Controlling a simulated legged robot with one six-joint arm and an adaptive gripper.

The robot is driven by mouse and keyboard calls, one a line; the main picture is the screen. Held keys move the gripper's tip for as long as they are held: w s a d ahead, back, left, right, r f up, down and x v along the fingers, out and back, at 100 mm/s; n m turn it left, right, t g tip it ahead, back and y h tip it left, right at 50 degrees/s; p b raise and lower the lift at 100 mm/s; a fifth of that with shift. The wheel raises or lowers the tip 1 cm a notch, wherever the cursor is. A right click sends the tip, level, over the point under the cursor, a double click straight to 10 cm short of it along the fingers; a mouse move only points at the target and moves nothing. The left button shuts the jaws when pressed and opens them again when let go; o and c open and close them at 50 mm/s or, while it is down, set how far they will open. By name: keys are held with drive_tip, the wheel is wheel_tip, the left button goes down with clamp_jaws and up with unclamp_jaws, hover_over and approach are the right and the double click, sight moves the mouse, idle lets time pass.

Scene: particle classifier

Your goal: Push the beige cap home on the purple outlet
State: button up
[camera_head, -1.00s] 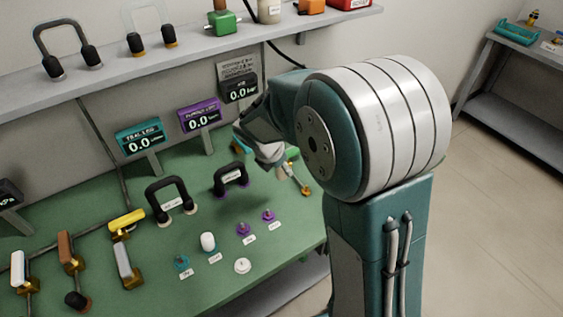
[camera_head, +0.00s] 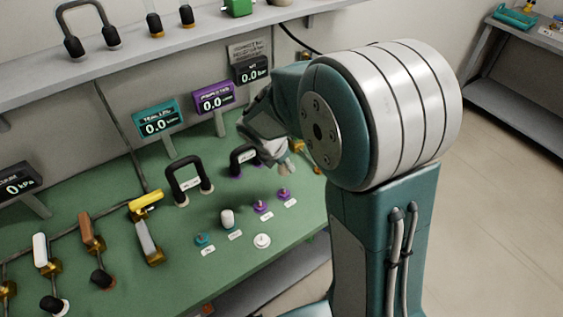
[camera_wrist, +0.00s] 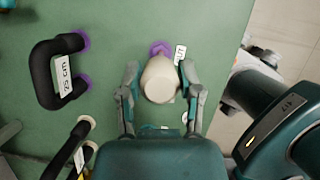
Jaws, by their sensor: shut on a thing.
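My gripper (camera_wrist: 160,70) is shut on the beige cap (camera_wrist: 161,82), one finger on each side of it in the wrist view. A purple outlet (camera_wrist: 158,47) shows just beyond the cap's upper edge, partly covered by it. The cap's lower end is hidden, so I cannot tell whether it touches an outlet. In the head view two purple outlets, one nearer (camera_head: 262,207) and one farther (camera_head: 284,195), stand on the green bench, and my gripper (camera_head: 281,160) is above and behind them, mostly hidden by my arm.
A black hose loop with purple ends (camera_wrist: 44,75) lies left of the cap. Another loop (camera_head: 187,180), a teal outlet (camera_head: 204,239), a grey-white cap (camera_head: 227,219) and a white disc (camera_head: 262,241) share the green bench (camera_head: 185,285). Gauges stand behind, including a purple one (camera_head: 214,99).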

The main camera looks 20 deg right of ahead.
sight(285, 176)
drive_tip(key=shift+d, duration=0.25)
drive_tip(key=shift+f, duration=0.15)
drive_tip(key=shift+a+f, duration=0.25)
drive_tip(key=shift+f, duration=0.4)
drive_tip(key=shift+a+f, duration=0.2)
drive_tip(key=shift+f, duration=0.45)
drive_tip(key=shift+s+x, duration=0.2)
drive_tip(key=shift+x, duration=1)
drive_tip(key=shift+a+f, duration=0.2)
drive_tip(key=shift+f, duration=0.15)
drive_tip(key=shift+m, duration=0.3)
drive_tip(key=shift+s+f, duration=0.1)
drive_tip(key=shift+f, duration=1.55)
